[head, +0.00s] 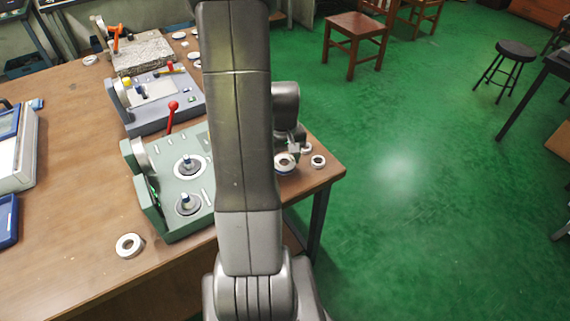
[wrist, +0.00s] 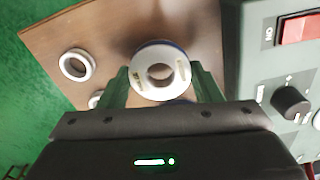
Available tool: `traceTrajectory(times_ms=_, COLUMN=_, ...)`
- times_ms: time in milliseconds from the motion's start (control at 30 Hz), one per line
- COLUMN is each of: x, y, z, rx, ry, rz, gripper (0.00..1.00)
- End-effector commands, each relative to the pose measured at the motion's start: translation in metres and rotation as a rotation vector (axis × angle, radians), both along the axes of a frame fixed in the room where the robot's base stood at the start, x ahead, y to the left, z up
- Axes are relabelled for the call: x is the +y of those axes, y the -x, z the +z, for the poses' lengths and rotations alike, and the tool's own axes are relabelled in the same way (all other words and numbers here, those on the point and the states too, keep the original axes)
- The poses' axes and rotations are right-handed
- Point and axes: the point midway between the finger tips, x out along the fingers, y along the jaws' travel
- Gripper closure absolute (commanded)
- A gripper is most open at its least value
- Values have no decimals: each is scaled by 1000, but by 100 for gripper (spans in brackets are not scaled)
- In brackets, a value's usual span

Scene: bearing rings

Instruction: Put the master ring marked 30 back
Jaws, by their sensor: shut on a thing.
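My gripper (wrist: 161,80) is shut on a thick white ring (wrist: 141,82) with a blue band at its rim. In the wrist view the ring sits between my two green fingers, its bore facing the camera. Small marks show on its face, too blurred to read. In the head view the same ring (head: 284,167) shows below my gripper (head: 289,158), over the right end of the brown table, just beside my arm. I cannot tell whether it touches the table. No ring marked 30 can be made out.
Two loose rings (head: 318,162) (head: 306,149) lie near the table's right edge; one (wrist: 66,66) shows clearly in the wrist view. The green-grey gauge machine (head: 172,170) stands left of my arm. Another ring (head: 120,247) lies at the table's front, with bare wood (head: 75,190) around it.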

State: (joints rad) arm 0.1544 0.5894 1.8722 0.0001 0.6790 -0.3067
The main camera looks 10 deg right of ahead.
Motion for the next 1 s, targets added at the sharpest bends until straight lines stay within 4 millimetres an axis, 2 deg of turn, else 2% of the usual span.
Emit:
traceTrajectory(times_ms=100, x=0, y=0, z=-16, rx=4, ry=0, rz=0, gripper=84)
traceTrajectory(times_ms=200, x=0, y=0, z=-22, rx=1, ry=0, rz=0, gripper=84)
traceTrajectory(times_ms=600, x=0, y=0, z=-28, rx=0, ry=0, rz=0, gripper=84)
traceTrajectory(times_ms=633, x=0, y=0, z=-28, rx=1, ry=0, rz=0, gripper=38)
traceTrajectory(times_ms=700, x=0, y=0, z=-27, rx=1, ry=0, rz=0, gripper=24)
traceTrajectory(times_ms=733, x=0, y=0, z=-27, rx=1, ry=0, rz=0, gripper=20)
traceTrajectory(times_ms=1000, x=0, y=0, z=-26, rx=1, ry=0, rz=0, gripper=20)
